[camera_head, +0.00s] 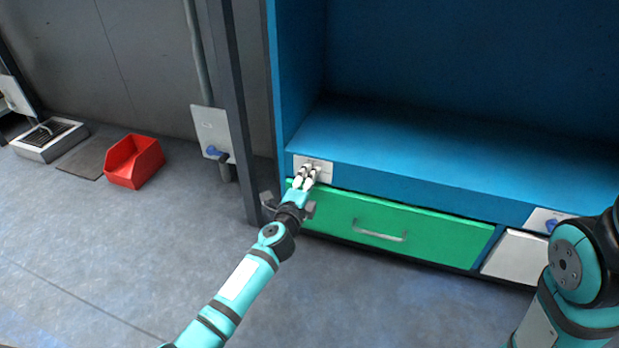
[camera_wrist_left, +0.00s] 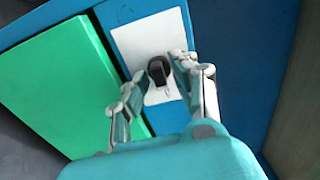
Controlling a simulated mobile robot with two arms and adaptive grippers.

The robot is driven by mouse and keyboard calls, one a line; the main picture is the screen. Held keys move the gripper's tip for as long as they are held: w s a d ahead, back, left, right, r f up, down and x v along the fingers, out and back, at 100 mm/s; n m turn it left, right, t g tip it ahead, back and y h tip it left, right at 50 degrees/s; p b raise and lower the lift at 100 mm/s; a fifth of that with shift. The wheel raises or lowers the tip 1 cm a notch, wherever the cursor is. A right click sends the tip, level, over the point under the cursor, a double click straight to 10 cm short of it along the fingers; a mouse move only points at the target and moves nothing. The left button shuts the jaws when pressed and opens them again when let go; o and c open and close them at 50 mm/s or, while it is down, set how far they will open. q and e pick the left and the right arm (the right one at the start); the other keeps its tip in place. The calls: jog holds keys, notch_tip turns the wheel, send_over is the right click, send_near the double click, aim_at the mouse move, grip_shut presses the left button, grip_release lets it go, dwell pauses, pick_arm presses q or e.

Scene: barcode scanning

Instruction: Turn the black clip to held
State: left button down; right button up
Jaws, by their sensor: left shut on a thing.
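The black clip (camera_wrist_left: 159,70) sits on a white plate (camera_wrist_left: 135,38) and shows between the fingers in the left wrist view. The plate is fixed to the blue front edge of the bench, above the left end of a green drawer, and also shows in the head view (camera_head: 323,168). My left gripper (camera_head: 308,170) reaches up to this plate. In the left wrist view my left gripper (camera_wrist_left: 159,74) is shut on the black clip, with a finger on each side. In the head view the fingers hide the clip. My right gripper is out of view.
The green drawer (camera_head: 400,223) with a metal handle lies right below. White plates with blue parts are on the left post (camera_head: 212,130) and the bench's right side (camera_head: 541,217). A red bin (camera_head: 135,162) stands on the floor at left. The bench top is empty.

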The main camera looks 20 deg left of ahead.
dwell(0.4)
pick_arm(q)
jog(key=c, duration=1.4)
grip_release()
jog(key=shift+o, duration=0.2)
jog(key=s, duration=1.2)
jog(key=shift+a, duration=0.15)
